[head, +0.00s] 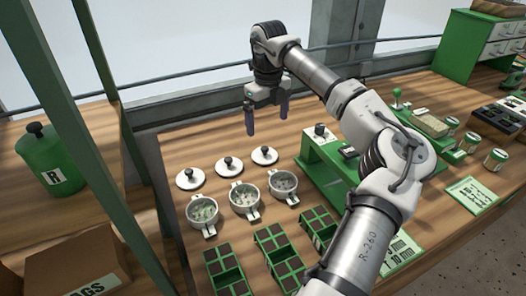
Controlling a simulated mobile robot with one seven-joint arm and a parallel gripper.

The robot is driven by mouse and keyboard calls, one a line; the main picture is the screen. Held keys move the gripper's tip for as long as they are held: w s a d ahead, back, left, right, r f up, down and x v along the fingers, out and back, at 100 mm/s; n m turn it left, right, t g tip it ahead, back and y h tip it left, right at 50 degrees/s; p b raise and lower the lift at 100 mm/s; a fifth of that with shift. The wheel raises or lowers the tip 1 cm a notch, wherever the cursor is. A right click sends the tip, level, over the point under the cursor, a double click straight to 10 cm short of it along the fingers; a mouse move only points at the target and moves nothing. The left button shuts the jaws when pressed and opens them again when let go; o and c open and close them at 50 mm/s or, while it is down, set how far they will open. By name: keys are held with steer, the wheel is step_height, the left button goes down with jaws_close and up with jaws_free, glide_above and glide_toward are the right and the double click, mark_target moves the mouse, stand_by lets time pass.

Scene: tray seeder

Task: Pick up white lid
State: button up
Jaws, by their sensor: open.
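Three white lids with dark knobs lie in a row on the wooden table in the head view: a left lid (190,179), a middle lid (229,167) and a right lid (265,156). My gripper (267,118) is open and empty. Its two dark fingers point down, and it appears above and behind the right lid, apart from it. Which single lid is meant cannot be told from the picture.
Three metal pots (245,199) stand in front of the lids, with green seed trays (278,250) nearer. A green seeder machine (328,172) stands to the right, partly behind my arm. A green post (75,115) rises at the left. Table left of the lids is clear.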

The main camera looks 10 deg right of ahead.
glide_above(265, 148)
steer(key=f, duration=0.5)
steer(key=shift+d+p, duration=0.3)
steer(key=shift+p, duration=0.05)
steer(key=shift+a+f+p, duration=0.15)
steer(key=shift+f+p, duration=0.4)
steer(key=shift+f, duration=0.85)
steer(key=shift+a+f+p, duration=0.15)
steer(key=shift+f+p, duration=0.35)
steer(key=shift+f, duration=0.85)
steer(key=shift+c, duration=0.4)
steer(key=c, duration=1)
